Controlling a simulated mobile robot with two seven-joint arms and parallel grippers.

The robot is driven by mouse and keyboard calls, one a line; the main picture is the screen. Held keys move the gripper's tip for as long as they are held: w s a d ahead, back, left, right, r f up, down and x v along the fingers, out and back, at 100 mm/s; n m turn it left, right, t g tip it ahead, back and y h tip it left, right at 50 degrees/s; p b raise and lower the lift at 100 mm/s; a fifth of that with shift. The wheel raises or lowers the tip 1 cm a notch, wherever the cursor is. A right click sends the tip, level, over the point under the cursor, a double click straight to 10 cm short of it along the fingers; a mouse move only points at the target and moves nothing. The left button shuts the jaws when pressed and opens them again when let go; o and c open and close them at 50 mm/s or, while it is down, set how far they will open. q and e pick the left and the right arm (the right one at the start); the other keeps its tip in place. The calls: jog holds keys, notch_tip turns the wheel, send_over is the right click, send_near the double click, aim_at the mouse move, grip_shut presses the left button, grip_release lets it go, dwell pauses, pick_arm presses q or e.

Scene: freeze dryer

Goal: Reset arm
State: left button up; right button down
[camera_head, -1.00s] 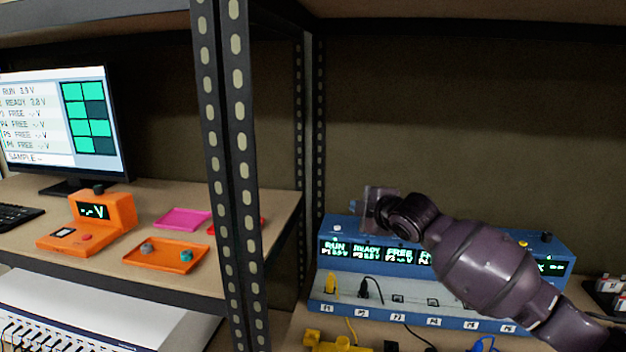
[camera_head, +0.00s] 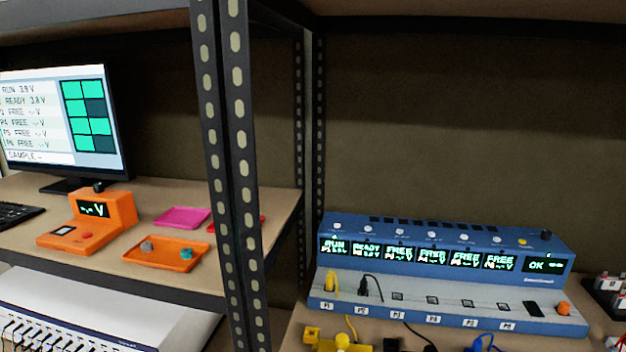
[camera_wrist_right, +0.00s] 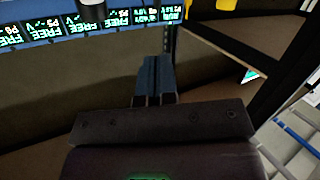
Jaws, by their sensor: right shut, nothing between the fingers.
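My right gripper (camera_wrist_right: 153,82) shows in the right wrist view with its two fingers together and nothing between them. That view is turned upside down, with the blue multi-port station (camera_wrist_right: 75,28) along its top edge. No arm or gripper of mine shows in the head view. There the blue station (camera_head: 440,250) stands on the right-hand bench, with lit displays reading RUN, READY, several FREE and OK. A yellow plug (camera_head: 331,283) and a black plug (camera_head: 364,287) sit in its two leftmost ports. My left gripper is out of view.
A perforated dark shelf post (camera_head: 232,150) divides the two bays. On the left shelf are a monitor (camera_head: 65,120), an orange meter (camera_head: 92,222), an orange tray (camera_head: 150,265) and a pink tray (camera_head: 182,217). A yellow object (camera_head: 342,344) and a blue cable (camera_head: 484,342) lie in front of the station.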

jog(key=s+d+f+m+g+h, duration=0.2)
jog(key=s+f, duration=0.5)
jog(key=s, duration=0.4)
jog(key=s+d+f+m+g+h, duration=0.1)
jog(key=s+d+f+m+g, duration=0.1)
jog(key=s+d+f, duration=0.3)
jog(key=s+f, duration=0.3)
jog(key=s, duration=0.3)
jog(key=shift+s+d+h, duration=0.2)
jog(key=shift+s+h, duration=0.15)
jog(key=shift+h, duration=0.05)
